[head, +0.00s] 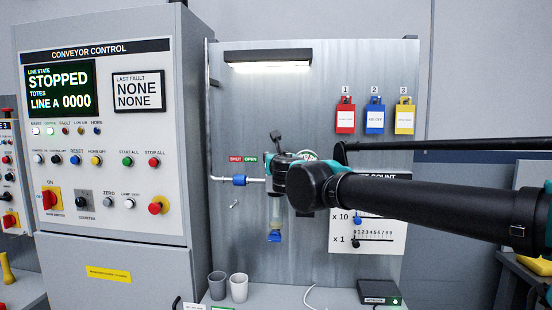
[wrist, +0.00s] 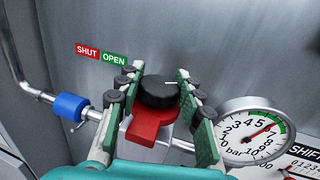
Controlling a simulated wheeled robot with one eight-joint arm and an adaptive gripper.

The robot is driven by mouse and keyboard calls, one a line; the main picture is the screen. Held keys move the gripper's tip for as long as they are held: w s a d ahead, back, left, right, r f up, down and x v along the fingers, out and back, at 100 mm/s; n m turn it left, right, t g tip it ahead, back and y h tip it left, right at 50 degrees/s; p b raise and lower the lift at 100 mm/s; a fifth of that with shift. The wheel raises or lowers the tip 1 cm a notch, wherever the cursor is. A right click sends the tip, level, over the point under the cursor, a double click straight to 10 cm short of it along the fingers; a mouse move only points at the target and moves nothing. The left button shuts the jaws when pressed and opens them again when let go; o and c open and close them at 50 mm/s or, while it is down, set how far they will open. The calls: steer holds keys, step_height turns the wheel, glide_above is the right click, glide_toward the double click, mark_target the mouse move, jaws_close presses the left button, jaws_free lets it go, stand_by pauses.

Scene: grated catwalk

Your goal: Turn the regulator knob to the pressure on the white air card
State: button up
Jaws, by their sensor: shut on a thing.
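The black regulator knob (wrist: 158,92) with a white mark on top shows in the wrist view, above a red block (wrist: 150,125). My gripper (wrist: 162,80) is shut on the knob, one green finger with dark pads on each side. The round white pressure gauge (wrist: 250,132) is right of the knob. Its red needle points up and right, around 6 to 7 bar; the exact reading is unclear. In the head view my arm hides most of the regulator and the gauge. I cannot make out which card is the white air card or read its pressure.
A blue fitting (wrist: 70,106) sits on the pipe left of the knob, below the SHUT/OPEN sign (wrist: 100,54). Red (head: 345,116), blue (head: 375,116) and yellow (head: 404,118) tags hang on the panel. Two cups (head: 239,288) and a black box (head: 379,291) stand below.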

steer(key=shift+n+y, duration=0.4)
steer(key=shift+y, duration=0.2)
steer(key=o, duration=1.2)
steer(key=shift+m+h, duration=0.3)
steer(key=shift+h, duration=0.1)
